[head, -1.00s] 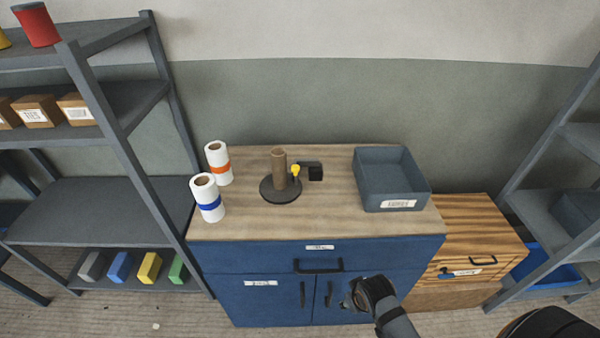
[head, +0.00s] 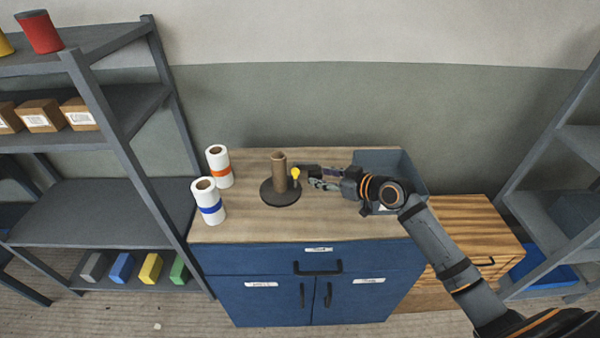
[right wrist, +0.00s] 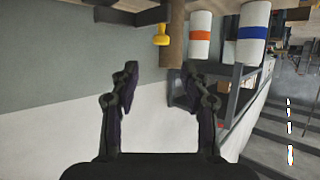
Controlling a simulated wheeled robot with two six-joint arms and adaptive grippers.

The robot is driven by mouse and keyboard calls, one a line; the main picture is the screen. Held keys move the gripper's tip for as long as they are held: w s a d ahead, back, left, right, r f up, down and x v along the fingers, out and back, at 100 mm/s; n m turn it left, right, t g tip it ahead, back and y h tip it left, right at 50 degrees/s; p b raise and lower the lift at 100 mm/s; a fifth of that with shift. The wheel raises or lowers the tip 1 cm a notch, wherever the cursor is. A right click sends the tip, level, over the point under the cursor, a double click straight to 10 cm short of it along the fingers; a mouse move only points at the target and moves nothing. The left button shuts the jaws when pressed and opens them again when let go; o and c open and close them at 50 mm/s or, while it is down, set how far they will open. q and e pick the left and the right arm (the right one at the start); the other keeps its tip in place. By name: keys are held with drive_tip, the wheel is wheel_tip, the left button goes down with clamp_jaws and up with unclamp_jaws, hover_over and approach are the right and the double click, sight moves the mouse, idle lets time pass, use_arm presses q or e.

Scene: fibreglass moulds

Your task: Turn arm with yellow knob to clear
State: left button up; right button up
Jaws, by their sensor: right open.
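The yellow knob (head: 296,173) sits beside the brown upright tube (head: 279,172), which stands on a round dark base (head: 281,193) on the cabinet top. A dark arm or block (head: 306,169) shows just right of the knob, partly covered by my gripper. My right gripper (head: 315,180) is open and empty, just right of the knob and pointing left. In the right wrist view, the yellow knob (right wrist: 161,37) and the tube (right wrist: 173,45) show beyond the spread fingers (right wrist: 159,70), apart from them. My left gripper is not in view.
Two white rolls, one orange-banded (head: 219,167) and one blue-banded (head: 208,201), stand left of the base. A grey bin (head: 395,160) lies behind my right arm. The blue cabinet's wooden top (head: 300,228) is clear in front. Shelves (head: 95,215) stand at left.

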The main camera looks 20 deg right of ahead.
sight(298, 172)
drive_tip(key=p+x, duration=0.2)
drive_tip(key=x, duration=0.8)
drive_tip(key=shift+w+a+f, duration=0.1)
drive_tip(key=shift+a, duration=0.05)
clamp_jaws()
